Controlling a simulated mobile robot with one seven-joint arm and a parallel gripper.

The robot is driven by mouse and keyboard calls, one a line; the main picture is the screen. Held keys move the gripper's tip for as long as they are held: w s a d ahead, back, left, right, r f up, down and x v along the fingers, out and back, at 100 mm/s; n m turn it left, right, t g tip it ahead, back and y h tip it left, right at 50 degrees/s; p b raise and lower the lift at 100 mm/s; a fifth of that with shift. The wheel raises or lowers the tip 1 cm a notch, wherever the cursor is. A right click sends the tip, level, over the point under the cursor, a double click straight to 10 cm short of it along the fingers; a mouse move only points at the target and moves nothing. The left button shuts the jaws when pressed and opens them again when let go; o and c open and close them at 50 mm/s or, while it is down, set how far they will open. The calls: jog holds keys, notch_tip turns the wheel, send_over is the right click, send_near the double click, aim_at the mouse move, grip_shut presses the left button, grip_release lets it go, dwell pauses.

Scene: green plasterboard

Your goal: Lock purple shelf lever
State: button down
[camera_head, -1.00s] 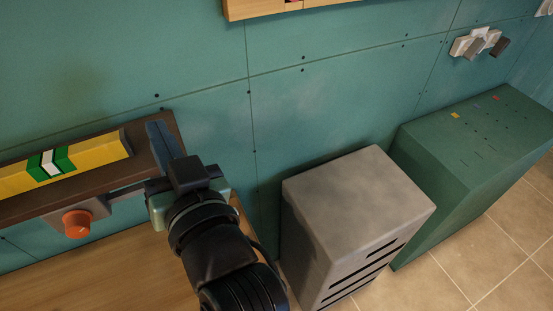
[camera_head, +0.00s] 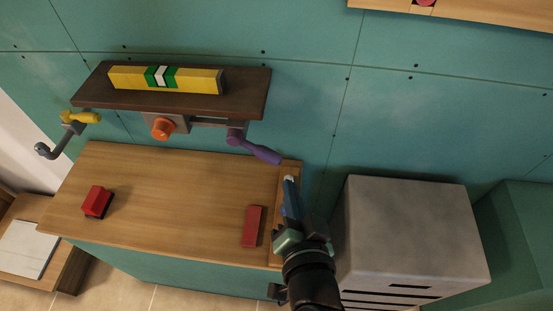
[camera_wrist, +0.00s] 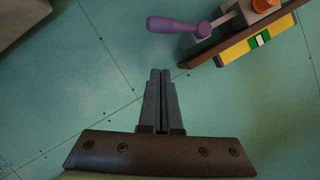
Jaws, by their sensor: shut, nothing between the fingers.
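The purple shelf lever (camera_head: 253,147) sits under the right end of the dark wooden shelf (camera_head: 245,95). Its handle points right and slightly down in the head view. The lever also shows in the wrist view (camera_wrist: 175,25), above the fingertips and apart from them. My gripper (camera_head: 290,182) is shut and empty, below and to the right of the lever's handle. In the wrist view the two fingers (camera_wrist: 160,72) are together, with the green wall behind them.
An orange knob (camera_head: 163,128) and a grey crank with a yellow part (camera_head: 80,118) are on the shelf's underside and left. A yellow block with green stripes (camera_head: 120,78) lies on the shelf. Below is a wooden counter (camera_head: 170,200) with red items. A grey cabinet (camera_head: 405,220) stands right.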

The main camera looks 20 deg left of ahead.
jog(key=p, duration=0.3)
send_over(275, 163)
jog(key=s+d, duration=0.3)
notch_tip(275, 163, down, 3)
jog(key=shift+w+a+f, duration=0.3)
jog(key=shift+a+f, duration=0.25)
jog(key=shift+f, duration=0.2)
jog(key=shift+w+a+f, duration=0.25)
jog(key=shift+a+f, duration=0.3)
jog(key=shift+f, duration=0.2)
jog(key=shift+f, duration=0.1)
